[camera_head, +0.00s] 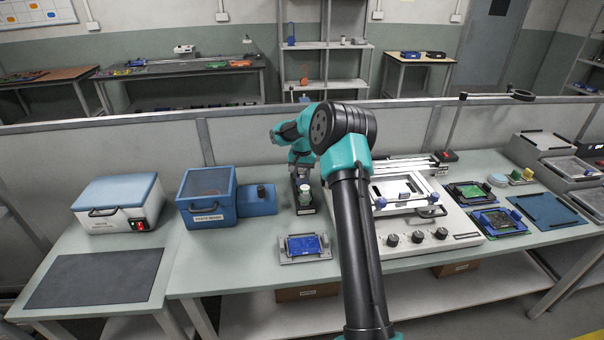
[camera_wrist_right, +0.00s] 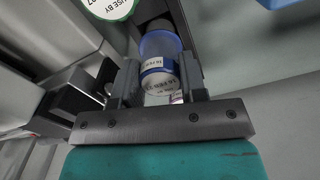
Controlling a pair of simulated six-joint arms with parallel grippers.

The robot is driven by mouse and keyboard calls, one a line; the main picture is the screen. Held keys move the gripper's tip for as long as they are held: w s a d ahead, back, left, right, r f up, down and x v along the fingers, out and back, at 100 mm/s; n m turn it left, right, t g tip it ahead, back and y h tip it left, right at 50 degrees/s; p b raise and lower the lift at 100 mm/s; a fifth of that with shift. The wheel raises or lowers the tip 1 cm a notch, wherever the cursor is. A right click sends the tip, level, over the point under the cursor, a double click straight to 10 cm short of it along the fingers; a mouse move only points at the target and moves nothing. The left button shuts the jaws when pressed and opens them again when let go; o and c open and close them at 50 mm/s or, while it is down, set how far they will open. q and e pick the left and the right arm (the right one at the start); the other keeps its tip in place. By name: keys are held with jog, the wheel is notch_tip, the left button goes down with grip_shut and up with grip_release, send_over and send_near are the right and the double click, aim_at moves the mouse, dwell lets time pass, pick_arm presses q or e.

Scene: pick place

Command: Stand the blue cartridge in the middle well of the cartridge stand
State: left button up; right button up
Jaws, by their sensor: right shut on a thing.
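In the right wrist view, the blue cartridge (camera_wrist_right: 158,45), with a printed white band, sits between the two fingers of my right gripper (camera_wrist_right: 158,85), which is shut on it. In the head view, my right gripper (camera_head: 303,172) is over the black cartridge stand (camera_head: 305,211), whose wells are mostly hidden by the gripper and a pale cylinder (camera_head: 305,194). A dark part of the stand (camera_wrist_right: 183,25) lies beside the cartridge in the wrist view. I cannot tell whether the cartridge is seated in a well. My left gripper does not show.
A blue box (camera_head: 207,217) with a side block (camera_head: 258,203) stands left of the stand. A grey fixture with a blue board (camera_head: 304,246) lies in front. A white machine with knobs (camera_head: 420,245) is on the right. A round green-and-white label (camera_wrist_right: 108,6) shows in the wrist view.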

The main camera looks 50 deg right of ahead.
jog(key=shift+f, duration=0.4)
dwell(0.4)
jog(key=o, duration=1.2)
jog(key=shift+c, duration=0.2)
jog(key=c, duration=0.4)
jog(key=shift+r, duration=3.5)
jog(key=shift+f, duration=0.1)
